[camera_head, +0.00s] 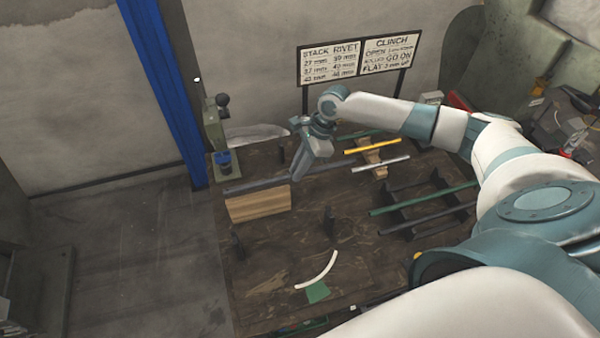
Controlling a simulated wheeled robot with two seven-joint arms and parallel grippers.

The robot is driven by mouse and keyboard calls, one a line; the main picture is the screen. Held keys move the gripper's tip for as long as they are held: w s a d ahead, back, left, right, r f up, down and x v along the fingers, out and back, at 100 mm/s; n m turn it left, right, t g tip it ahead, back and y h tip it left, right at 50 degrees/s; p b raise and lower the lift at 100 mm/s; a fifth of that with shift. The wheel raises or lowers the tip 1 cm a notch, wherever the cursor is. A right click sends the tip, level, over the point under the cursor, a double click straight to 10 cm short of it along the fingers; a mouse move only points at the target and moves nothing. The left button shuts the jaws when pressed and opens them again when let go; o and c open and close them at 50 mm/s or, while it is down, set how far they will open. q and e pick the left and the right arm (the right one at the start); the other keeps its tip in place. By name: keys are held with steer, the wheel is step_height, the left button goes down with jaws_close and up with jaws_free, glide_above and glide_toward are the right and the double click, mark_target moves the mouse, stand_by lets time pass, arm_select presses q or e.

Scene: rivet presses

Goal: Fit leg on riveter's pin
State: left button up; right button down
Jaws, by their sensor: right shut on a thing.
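The riveter (213,130) is a green-grey press with a black knob and a blue part low on its front. It stands at the far left corner of the bench; its pin is too small to make out. My right gripper (300,172) reaches in from the right and is shut on a long dark grey leg (255,184). The leg runs roughly level, its left end close in front of the riveter's base in the picture. I cannot tell whether it touches the riveter. The gripper hides the leg's middle. My left gripper is out of view.
A wooden block (258,204) stands below the leg. Dark racks (405,205) hold a green bar (424,197); yellow (372,146) and silver (381,163) bars lie behind. A white curved strip (318,272) and a green patch (317,292) lie in front. Sign boards (358,62) stand behind.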

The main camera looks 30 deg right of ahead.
steer(key=w+d+b, duration=0.1)
steer(key=w+b, duration=0.1)
steer(key=w, duration=0.3)
steer(key=w+d+f+b, duration=0.1)
steer(key=w+b, duration=0.2)
steer(key=w, duration=0.3)
steer(key=w+d+f+b, duration=0.1)
steer(key=w+d+b, duration=0.1)
steer(key=w, duration=0.3)
steer(key=shift+w+d+f+b, duration=0.1)
steer(key=shift+w+f+b, duration=0.2)
steer(key=shift+b, duration=0.25)
steer(key=shift+w+d+r+b, duration=0.2)
steer(key=shift+w+b, duration=0.4)
steer(key=shift+w, duration=0.15)
steer(key=shift+p, duration=1.65)
stand_by(1.3)
steer(key=shift+f+b, duration=0.3)
steer(key=shift+f, duration=0.9)
stand_by(0.9)
